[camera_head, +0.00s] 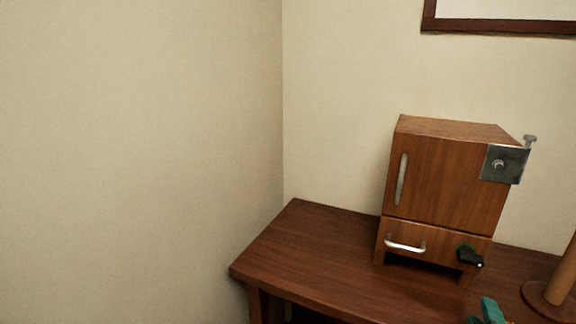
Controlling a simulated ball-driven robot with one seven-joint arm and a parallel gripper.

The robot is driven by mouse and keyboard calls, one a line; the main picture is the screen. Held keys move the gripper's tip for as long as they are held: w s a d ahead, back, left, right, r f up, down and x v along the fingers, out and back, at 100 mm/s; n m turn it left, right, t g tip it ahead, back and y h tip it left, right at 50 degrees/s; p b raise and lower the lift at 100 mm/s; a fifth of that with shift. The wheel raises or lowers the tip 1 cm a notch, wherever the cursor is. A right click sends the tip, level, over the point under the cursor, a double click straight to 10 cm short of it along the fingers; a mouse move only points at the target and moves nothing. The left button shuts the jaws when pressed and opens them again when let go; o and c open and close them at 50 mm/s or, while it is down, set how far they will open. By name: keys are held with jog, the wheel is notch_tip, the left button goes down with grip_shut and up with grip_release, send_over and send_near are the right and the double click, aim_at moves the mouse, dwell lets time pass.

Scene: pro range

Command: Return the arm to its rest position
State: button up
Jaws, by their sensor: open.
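I cannot make out my gripper or my arm in the head view. The task names no other object. A small wooden cabinet (445,180) stands upright on a dark wooden table (320,245). Its tall door has a vertical metal handle, and its lower drawer front (440,242) has a pale horizontal handle (405,246). Both fronts look closed.
A grey metal plate with a knob (503,164) sits at the cabinet's upper right corner. A small green and black piece (470,257) is at the drawer's right. A green object (490,312) is cut by the bottom edge. A wooden post (562,275) stands right.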

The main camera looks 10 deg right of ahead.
jog(key=s+a+f+m+g+y, duration=0.85)
jog(key=s+a+f, duration=0.45)
jog(key=f, duration=0.4)
jog(key=s+f+g, duration=0.4)
jog(key=s+f, duration=0.1)
jog(key=s, duration=0.6)
jog(key=shift+d+f+m+y+p, duration=0.15)
jog(key=shift+d+m+y+p, duration=0.1)
jog(key=shift+m+y+p, duration=0.15)
